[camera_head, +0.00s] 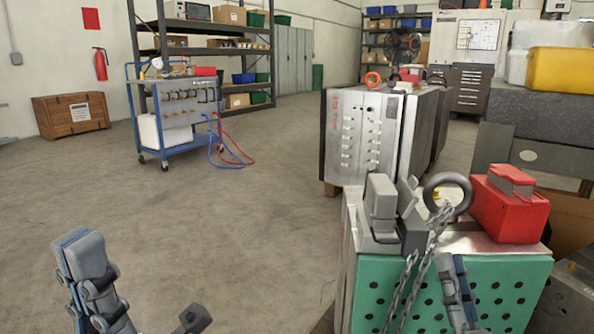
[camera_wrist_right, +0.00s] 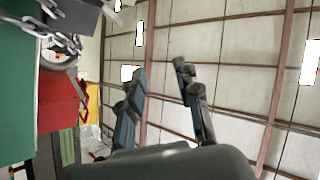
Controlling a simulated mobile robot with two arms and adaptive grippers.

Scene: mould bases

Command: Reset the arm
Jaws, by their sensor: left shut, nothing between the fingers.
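My left gripper (camera_head: 82,250) shows at the lower left of the head view, over bare floor. Its fingers are together and nothing is held. My right gripper (camera_head: 450,268) is at the lower right of the head view, in front of the green mould base (camera_head: 520,290). In the right wrist view its two fingers (camera_wrist_right: 160,70) stand apart, with nothing between them and the ceiling behind. The hand's lower part is cut off in the head view.
A lifting ring (camera_head: 447,190) with a chain (camera_head: 420,270), grey clamp blocks (camera_head: 381,205) and a red box (camera_head: 508,207) are on the mould base close to my right gripper. A larger steel mould (camera_head: 365,140) stands behind. The floor (camera_head: 230,230) at left is clear.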

